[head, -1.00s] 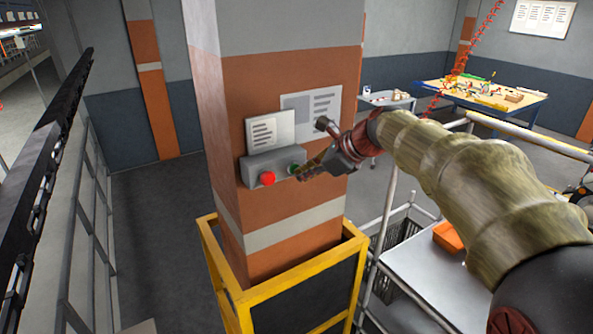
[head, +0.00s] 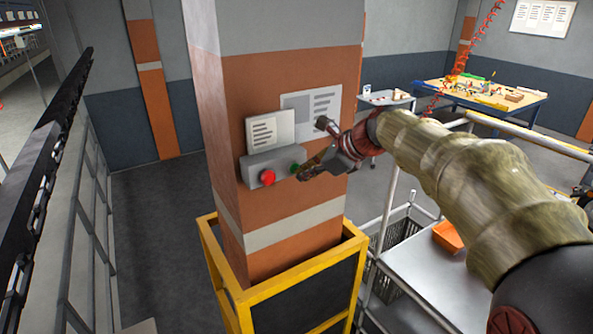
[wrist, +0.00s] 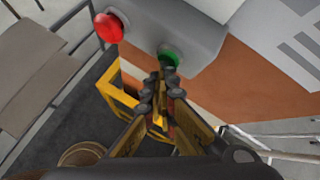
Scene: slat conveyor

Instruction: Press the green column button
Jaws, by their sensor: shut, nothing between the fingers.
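The green button (head: 294,168) is on the right part of a grey control box (head: 276,158) fixed to the orange and grey column (head: 290,98). In the wrist view the green button (wrist: 168,58) is just beyond my fingertips and partly covered by them. A red button (head: 267,177) is to its left on the same box. My gripper (head: 302,178) is shut and empty, its tips close to the green button. I cannot tell whether they touch it. The wrist view shows my fingers (wrist: 167,76) side by side, below the button in the picture.
A yellow guard frame (head: 240,298) surrounds the column's foot. Notices (head: 270,130) are mounted above the box. A metal rail and a grey table (head: 430,270) with an orange bin (head: 447,237) stand at the right. A dark railing runs along the left.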

